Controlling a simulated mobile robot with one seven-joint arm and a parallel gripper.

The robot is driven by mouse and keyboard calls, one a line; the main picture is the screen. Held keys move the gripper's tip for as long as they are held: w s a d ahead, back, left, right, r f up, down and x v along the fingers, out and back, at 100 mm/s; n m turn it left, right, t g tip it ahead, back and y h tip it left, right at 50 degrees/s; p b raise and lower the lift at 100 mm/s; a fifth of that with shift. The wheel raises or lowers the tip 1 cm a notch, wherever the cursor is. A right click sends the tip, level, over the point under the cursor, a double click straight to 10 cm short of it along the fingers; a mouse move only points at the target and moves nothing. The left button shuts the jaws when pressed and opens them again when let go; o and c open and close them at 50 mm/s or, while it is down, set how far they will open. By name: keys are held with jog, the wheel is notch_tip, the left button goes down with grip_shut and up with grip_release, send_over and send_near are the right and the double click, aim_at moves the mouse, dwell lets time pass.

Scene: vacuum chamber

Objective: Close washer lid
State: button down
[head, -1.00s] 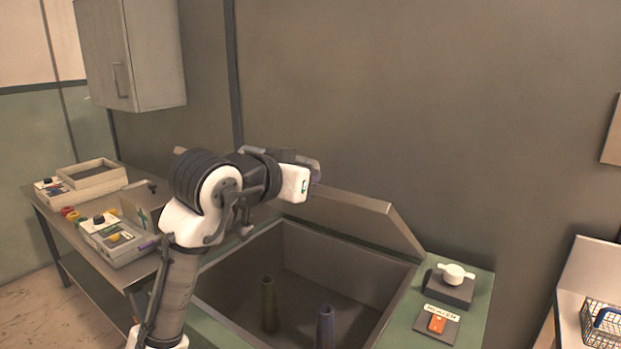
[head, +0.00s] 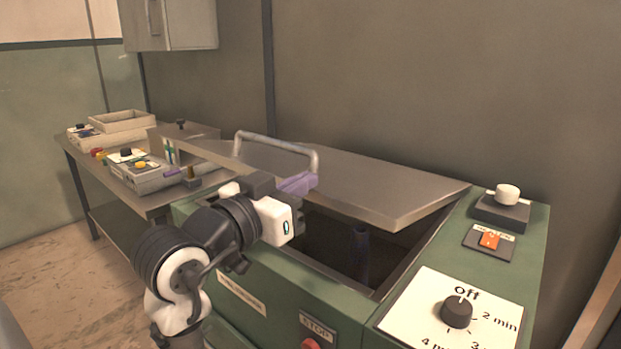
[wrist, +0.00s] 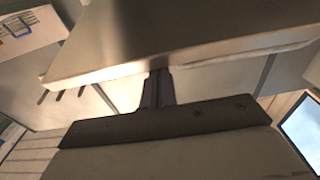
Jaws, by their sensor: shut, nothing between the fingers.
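The washer lid (head: 380,188), a grey metal panel with a bar handle (head: 275,145) on top, is partly lowered over the green washer (head: 290,282). It slopes, and a gap into the dark tub (head: 335,245) shows under its front edge. My gripper (head: 304,182), with purple fingers, is at the lid's front edge near the handle's right end. In the wrist view the shut fingers (wrist: 157,85) meet the lid's edge (wrist: 180,60) and their tips are hidden by it. I cannot tell whether they touch the lid. A dark bottle-like item (head: 360,250) stands in the tub.
The washer's right side carries a white knob (head: 507,194), an orange switch (head: 489,240) and a timer dial (head: 457,312). A red stop button (head: 311,344) is on the front. A side table with control boxes (head: 145,173) stands left. The wall is close behind.

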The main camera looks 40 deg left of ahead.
jog(key=shift+t, duration=0.8)
jog(key=f+b, duration=0.2)
jog(key=s+f+b, duration=0.1)
jog(key=f+b, duration=0.1)
jog(key=f, duration=0.1)
jog(key=f+b, duration=0.2)
jog(key=f, duration=0.1)
jog(key=shift+s+a+f+b, duration=0.1)
jog(key=shift+s+f+b, duration=0.1)
jog(key=shift+s+b, duration=0.15)
jog(key=shift+r, duration=0.15)
